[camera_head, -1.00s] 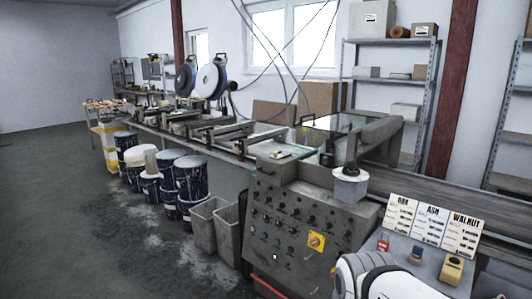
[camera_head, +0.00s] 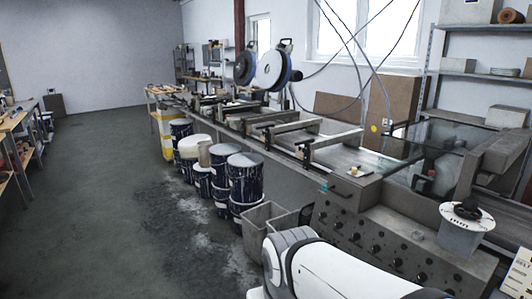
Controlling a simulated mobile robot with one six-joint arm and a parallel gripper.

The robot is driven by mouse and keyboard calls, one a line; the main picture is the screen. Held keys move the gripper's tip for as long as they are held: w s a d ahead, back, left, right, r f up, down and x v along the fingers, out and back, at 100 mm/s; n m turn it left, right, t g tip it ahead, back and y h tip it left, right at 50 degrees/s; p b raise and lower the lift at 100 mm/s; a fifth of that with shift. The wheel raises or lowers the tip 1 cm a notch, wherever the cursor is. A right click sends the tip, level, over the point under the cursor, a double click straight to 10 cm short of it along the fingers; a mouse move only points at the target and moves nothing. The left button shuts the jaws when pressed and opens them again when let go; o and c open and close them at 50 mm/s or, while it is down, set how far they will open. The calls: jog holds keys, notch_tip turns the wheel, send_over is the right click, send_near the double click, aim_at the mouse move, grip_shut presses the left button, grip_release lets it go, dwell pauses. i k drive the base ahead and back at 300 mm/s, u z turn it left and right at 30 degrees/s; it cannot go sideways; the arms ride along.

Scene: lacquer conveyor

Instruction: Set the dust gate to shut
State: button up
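I cannot pick out a dust gate for certain in this view. The grey machine console (camera_head: 340,215), with rows of dark knobs, stands at the lower right. My white arm covers its lower part. A round grey-white canister (camera_head: 462,240) with a dark centre on top stands at the console's right side. My gripper is not in view; only white links of my arm show along the bottom.
The long conveyor line (camera_head: 285,150) runs from the console to the back left. Dark blue drums (camera_head: 245,180) and a grey bin (camera_head: 258,220) stand along its front. The grey floor (camera_head: 110,190) at left is open. A bench (camera_head: 15,135) stands at far left.

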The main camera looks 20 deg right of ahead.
aim_at(354, 173)
jog(key=z, duration=0.15)
jog(key=i, duration=1.5)
jog(key=z, duration=0.7)
jog(key=i, duration=0.3)
jog(key=z, duration=0.4)
jog(key=k, duration=0.7)
jog(key=z, duration=0.2)
jog(key=i, duration=0.75)
jog(key=u, duration=0.15)
